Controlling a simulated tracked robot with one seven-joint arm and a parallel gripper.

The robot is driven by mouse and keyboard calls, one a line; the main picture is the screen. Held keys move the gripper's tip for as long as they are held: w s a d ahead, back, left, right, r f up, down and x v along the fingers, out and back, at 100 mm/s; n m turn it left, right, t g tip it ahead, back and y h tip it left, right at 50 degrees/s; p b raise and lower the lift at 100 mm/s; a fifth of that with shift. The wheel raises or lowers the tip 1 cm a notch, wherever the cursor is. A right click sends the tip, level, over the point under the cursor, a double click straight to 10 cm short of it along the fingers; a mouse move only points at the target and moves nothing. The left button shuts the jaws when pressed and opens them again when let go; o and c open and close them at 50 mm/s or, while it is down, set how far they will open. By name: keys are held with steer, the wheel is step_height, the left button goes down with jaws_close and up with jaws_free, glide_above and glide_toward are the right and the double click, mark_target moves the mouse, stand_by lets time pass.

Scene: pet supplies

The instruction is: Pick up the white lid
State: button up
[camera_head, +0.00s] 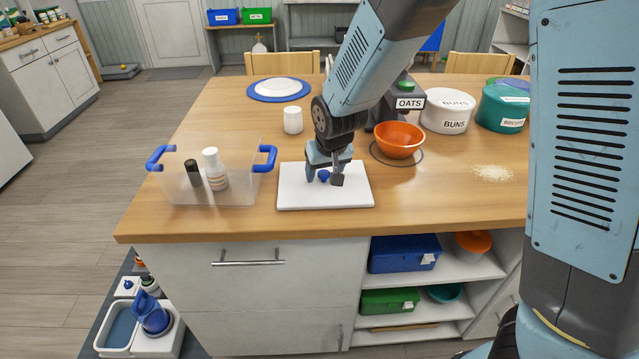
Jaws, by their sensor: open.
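The white lid (350,196) is a flat rectangular white slab with a small round blue knob (324,175) near its middle. It lies flat on the wooden table near the front edge. My gripper (323,178) is open and points down over the lid, with its fingers on either side of the blue knob. I cannot tell whether the fingers touch the knob. Part of the lid's back is hidden behind my gripper.
A clear bin (240,186) with blue handles, holding two bottles, stands left of the lid. An orange bowl (399,142) is at the right, and a white cup (293,121) behind. A blue-rimmed plate (278,96) and canisters (447,112) stand farther back.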

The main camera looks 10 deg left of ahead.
steer(key=shift+c, duration=0.4)
steer(key=c, duration=1)
jaws_close()
steer(key=shift+r, duration=0.1)
